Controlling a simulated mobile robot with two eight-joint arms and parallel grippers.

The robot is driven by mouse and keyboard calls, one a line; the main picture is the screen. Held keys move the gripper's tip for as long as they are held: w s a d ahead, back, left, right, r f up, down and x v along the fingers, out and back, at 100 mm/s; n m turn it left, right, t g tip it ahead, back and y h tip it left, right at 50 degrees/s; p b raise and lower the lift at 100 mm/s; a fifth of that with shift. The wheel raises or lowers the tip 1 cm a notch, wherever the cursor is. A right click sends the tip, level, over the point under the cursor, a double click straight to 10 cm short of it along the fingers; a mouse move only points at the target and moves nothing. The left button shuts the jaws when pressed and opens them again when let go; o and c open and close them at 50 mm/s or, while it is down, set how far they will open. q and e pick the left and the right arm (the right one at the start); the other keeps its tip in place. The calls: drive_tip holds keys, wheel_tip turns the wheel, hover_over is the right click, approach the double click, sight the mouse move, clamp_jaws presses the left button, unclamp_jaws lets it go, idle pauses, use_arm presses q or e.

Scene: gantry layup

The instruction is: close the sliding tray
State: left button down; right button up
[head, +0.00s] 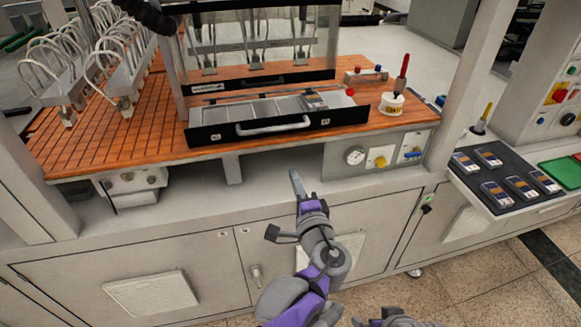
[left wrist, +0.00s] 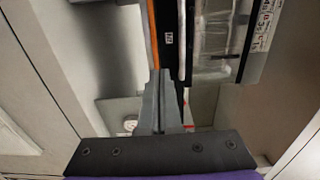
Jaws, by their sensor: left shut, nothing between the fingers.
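The sliding tray (head: 205,134) has a long black front with a pale bar handle (head: 272,126). It stands pulled out at the front of the orange slatted table, its divided light inside showing. My left gripper (head: 293,174) is shut and empty, below and in front of the tray's front, pointing up toward it. In the left wrist view the closed fingers (left wrist: 160,76) overlap the lower end of the black front (left wrist: 168,62), with the handle (left wrist: 182,40) beside it; I cannot tell whether they touch. My right gripper's fingers are not seen.
A clear guard with a black lower bar (head: 262,80) stands behind the tray. A white tub (head: 392,104) with a red-handled tool is right of it. A gauge and knob panel (head: 378,156) sits below. A dark shelf (head: 505,180) with several small packs is at right.

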sight(260, 110)
use_arm(q)
drive_tip(key=a+r+m+g+h+b, duration=0.1)
drive_tip(key=a+r+m+g+b, duration=0.3)
drive_tip(key=m, duration=1.4)
drive_tip(key=shift+t, duration=0.3)
drive_tip(key=p+x, duration=0.1)
drive_tip(key=x, duration=0.3)
drive_tip(key=r+p+x, duration=0.1)
drive_tip(key=x, duration=0.4)
drive_tip(key=p+x, duration=0.1)
drive_tip(key=x, duration=0.3)
drive_tip(key=shift+w+d+r+p, duration=0.2)
drive_tip(key=shift+w+p, duration=0.15)
drive_tip(key=shift+w, duration=0.4)
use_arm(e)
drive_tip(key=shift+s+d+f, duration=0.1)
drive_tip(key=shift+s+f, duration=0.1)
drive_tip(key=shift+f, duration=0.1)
